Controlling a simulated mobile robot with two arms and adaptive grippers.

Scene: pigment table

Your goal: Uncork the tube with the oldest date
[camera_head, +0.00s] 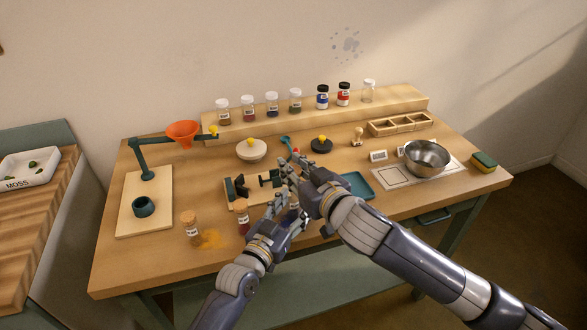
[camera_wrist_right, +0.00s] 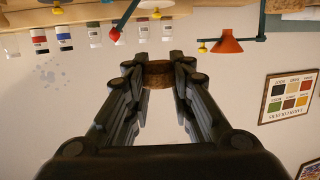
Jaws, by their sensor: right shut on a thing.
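A corked tube with orange-brown contents (camera_head: 192,230) stands at the front left of the table, and a corked tube with dark red contents (camera_head: 243,220) stands to its right. Their label dates are too small to read. My right gripper (camera_head: 288,172) is shut on a brown cork (camera_wrist_right: 158,73), seen between its fingertips in the right wrist view. Whether a tube is attached to that cork is hidden. My left gripper (camera_head: 294,206) is just below the right one, near the front middle. Something dark blue shows at its fingers, but its grip is unclear.
Several jars stand on the wooden back shelf (camera_head: 315,113).

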